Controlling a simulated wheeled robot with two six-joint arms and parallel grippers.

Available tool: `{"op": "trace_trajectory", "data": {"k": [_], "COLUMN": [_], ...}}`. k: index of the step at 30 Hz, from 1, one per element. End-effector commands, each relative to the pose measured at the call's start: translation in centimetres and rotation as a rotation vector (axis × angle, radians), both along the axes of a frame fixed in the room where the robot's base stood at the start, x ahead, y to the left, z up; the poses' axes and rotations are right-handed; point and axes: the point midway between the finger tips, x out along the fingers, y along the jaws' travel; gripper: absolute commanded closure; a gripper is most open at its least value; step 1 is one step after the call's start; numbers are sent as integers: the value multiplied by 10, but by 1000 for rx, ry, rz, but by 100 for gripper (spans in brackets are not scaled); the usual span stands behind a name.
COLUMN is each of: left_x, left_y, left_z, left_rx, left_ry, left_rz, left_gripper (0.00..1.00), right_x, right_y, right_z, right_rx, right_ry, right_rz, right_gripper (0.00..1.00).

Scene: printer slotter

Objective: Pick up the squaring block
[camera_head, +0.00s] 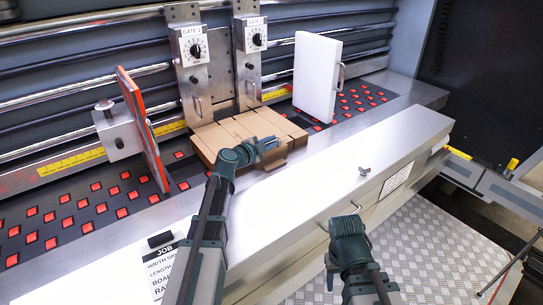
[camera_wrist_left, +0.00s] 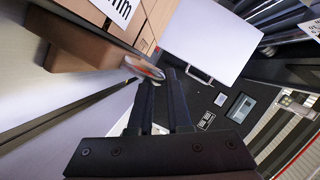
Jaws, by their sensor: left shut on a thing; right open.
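A white upright block (camera_head: 317,75) with a metal handle (camera_head: 340,76) on its right side stands on the deck at the upper right; I take it for the squaring block. It also shows as a pale panel in the left wrist view (camera_wrist_left: 205,38), with its handle beyond my fingertips. My left gripper (camera_head: 268,144) is beside the cardboard stack, apart from the block. Its fingers (camera_wrist_left: 160,80) are shut on a small pale and red thing (camera_wrist_left: 144,68) that I cannot identify. My right gripper (camera_head: 340,210) is open near the front beam.
A stack of brown cardboard (camera_head: 245,128) lies below two dialled gates (camera_head: 193,47). An orange-edged guide plate (camera_head: 140,125) stands at the left. The long pale beam (camera_head: 330,180) crosses the front, with a small metal knob (camera_head: 364,171) and a job sheet (camera_head: 163,268).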

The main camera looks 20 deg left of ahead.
Motion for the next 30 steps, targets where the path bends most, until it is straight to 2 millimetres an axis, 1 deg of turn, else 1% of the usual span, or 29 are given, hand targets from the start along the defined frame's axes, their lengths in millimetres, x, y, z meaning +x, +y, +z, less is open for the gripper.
{"op": "trace_trajectory", "data": {"k": [6,11,17,27,30], "left_x": [0,0,0,0,0], "left_y": [0,0,0,0,0], "left_z": [2,11,35,87,97], "left_rx": [1,0,0,0,0], "left_ry": [0,0,0,0,0], "left_rz": [0,0,0,0,0], "left_gripper": [100,100,100,100,100], "right_x": [0,0,0,0,0], "right_y": [0,0,0,0,0], "right_z": [2,11,35,87,97], "right_rx": [0,0,0,0,0], "right_ry": [0,0,0,0,0], "right_rz": [0,0,0,0,0], "right_gripper": [50,50,50,50,50]}}
